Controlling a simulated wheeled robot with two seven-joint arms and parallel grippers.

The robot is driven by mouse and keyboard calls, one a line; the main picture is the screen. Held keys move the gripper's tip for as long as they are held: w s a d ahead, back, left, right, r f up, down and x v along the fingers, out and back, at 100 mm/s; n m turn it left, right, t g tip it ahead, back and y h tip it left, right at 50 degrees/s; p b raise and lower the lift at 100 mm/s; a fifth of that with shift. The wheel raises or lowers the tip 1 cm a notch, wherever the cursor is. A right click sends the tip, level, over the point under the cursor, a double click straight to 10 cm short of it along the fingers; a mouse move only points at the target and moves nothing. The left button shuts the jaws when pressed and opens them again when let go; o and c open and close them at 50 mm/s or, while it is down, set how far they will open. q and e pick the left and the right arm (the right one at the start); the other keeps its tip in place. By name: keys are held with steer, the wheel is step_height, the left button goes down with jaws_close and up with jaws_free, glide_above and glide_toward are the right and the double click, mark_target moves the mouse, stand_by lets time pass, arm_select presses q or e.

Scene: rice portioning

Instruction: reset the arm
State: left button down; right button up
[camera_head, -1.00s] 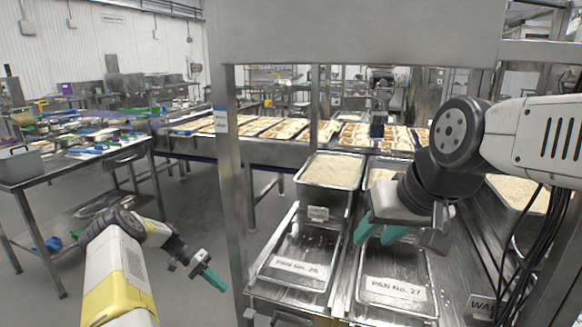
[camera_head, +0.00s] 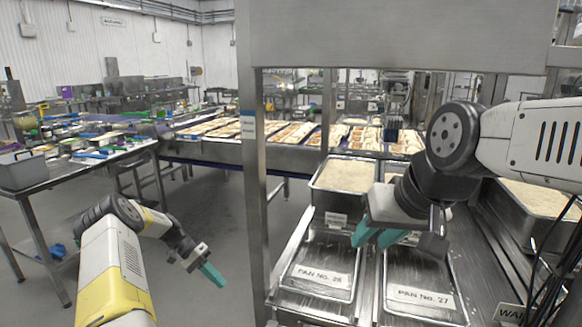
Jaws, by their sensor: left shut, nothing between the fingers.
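My left arm comes in at the lower left, and its gripper (camera_head: 213,275) is shut and empty, with teal fingers pointing down to the right over the floor. It is left of the steel frame's post, apart from everything. My right gripper (camera_head: 378,238) has two teal fingers, set apart with nothing seen between them. It hangs above the pans, near the upper edges of pan No. 26 (camera_head: 318,282) and pan No. 27 (camera_head: 419,299). Both pans look empty apart from small bits.
A steel post (camera_head: 253,190) stands between my two grippers, under a wide steel panel (camera_head: 400,35). A pan of rice (camera_head: 345,176) sits behind the right gripper, and another (camera_head: 545,199) at the right. A side table (camera_head: 95,162) stands left. Filled trays lie on a far conveyor.

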arm_select(q)
steer(key=s+d+r+t+y, duration=0.1)
steer(key=s+d+r+y, duration=0.1)
steer(key=r, duration=0.8)
steer(key=s+d+r+t+y, duration=0.1)
steer(key=s+d+r+y, duration=0.15)
steer(key=r, duration=0.75)
steer(key=s+d+r+t+y, duration=0.1)
steer(key=s+d+r+y, duration=0.15)
steer(key=r, duration=0.75)
steer(key=s+d+r+n+t, duration=0.1)
steer(key=s+r+t, duration=0.2)
steer(key=s, duration=0.8)
steer(key=s+d+r+n+t, duration=0.2)
steer(key=s+r, duration=0.3)
steer(key=s, duration=0.7)
steer(key=shift+r+t, duration=0.35)
steer(key=shift+t, duration=0.45)
steer(key=shift+d, duration=0.15)
